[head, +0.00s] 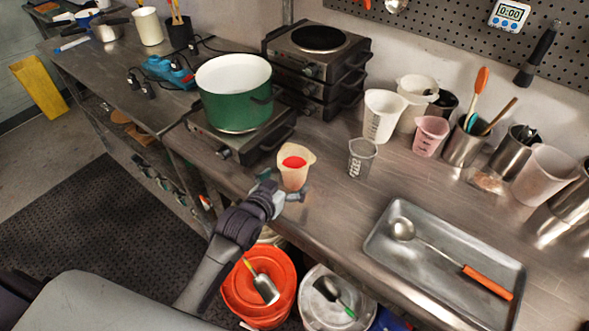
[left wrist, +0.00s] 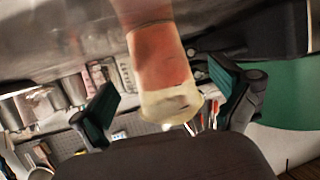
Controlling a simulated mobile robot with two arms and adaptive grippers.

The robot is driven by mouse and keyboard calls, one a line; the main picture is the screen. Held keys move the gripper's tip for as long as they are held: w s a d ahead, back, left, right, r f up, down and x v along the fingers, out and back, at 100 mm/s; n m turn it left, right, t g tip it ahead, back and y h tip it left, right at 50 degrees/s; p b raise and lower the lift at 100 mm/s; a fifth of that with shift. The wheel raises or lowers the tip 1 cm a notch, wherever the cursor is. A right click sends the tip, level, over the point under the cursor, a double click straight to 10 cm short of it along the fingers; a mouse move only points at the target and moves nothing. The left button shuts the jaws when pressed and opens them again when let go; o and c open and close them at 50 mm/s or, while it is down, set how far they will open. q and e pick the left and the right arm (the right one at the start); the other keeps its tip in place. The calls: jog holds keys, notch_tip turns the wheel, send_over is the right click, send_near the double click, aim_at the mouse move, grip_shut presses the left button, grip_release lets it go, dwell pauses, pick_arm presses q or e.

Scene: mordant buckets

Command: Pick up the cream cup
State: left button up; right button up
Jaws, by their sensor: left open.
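The cream cup (head: 294,178) stands upright near the front edge of the steel counter, with something red inside. My left gripper (head: 284,187) is open at the front side of the cup, its fingers at about the cup's lower half. In the left wrist view the cup (left wrist: 165,70) appears upside down between the two spread fingers of the left gripper (left wrist: 168,105). Gaps show on both sides of the cup in that view. The lower front of the cup is partly hidden by the gripper in the head view. My right gripper is not in view.
A green pot (head: 234,105) on a hot plate stands behind left. A clear grey cup (head: 361,160) stands close to the right. A metal tray (head: 400,262) with a ladle lies further right. An orange bucket (head: 258,305) and a white bucket (head: 310,312) are below the counter edge.

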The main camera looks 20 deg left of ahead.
pick_arm(q)
jog(key=p+x, duration=0.1)
jog(key=x, duration=0.4)
jog(key=shift+w+f, duration=0.1)
jog(key=shift+f, duration=0.05)
jog(key=c, duration=1.3)
jog(key=shift+c, duration=0.8)
jog(key=shift+r, duration=0.2)
